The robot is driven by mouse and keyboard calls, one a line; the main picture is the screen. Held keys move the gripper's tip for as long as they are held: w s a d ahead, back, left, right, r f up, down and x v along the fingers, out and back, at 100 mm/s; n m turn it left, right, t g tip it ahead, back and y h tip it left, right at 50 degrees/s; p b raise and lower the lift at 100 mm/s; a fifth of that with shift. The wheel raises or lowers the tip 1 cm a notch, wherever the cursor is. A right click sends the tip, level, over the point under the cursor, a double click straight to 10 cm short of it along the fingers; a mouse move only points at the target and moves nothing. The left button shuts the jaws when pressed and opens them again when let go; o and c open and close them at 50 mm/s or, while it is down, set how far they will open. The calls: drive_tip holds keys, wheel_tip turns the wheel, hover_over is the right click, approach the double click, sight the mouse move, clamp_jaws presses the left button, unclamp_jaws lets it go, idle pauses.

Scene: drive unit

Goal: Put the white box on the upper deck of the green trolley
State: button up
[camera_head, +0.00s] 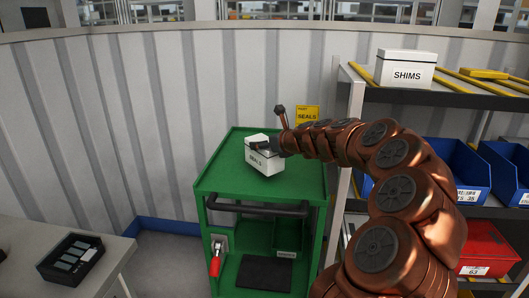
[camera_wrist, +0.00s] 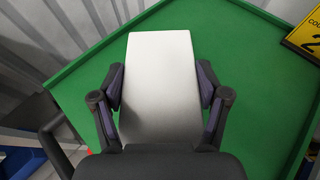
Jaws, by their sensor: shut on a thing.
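The white box (camera_head: 268,165) labelled SEALS is at the upper deck of the green trolley (camera_head: 220,178), slightly tilted in the picture. Whether its base touches the deck or hangs just above it I cannot tell. My gripper (camera_head: 262,146) reaches in from the right and is shut on the box near its top. In the wrist view the two fingers of my gripper (camera_wrist: 160,82) press on both sides of the white box (camera_wrist: 160,52), with the green deck (camera_wrist: 255,100) around it. The box's underside is hidden.
Another white box labelled SHIMS (camera_head: 405,69) is on the shelf at right, above blue bins (camera_head: 458,172) and a red bin (camera_head: 480,248). A table with a black tray (camera_head: 72,259) is at lower left. Deck space beside the box is clear.

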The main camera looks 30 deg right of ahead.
drive_tip(key=shift+a+f, duration=0.1)
drive_tip(key=shift+f, duration=1.25)
drive_tip(key=shift+f, duration=0.1)
drive_tip(key=o, duration=1.6)
drive_tip(key=shift+s+r, duration=0.25)
drive_tip(key=shift+s, duration=0.15)
drive_tip(key=v, duration=1.1)
drive_tip(key=shift+s, duration=0.1)
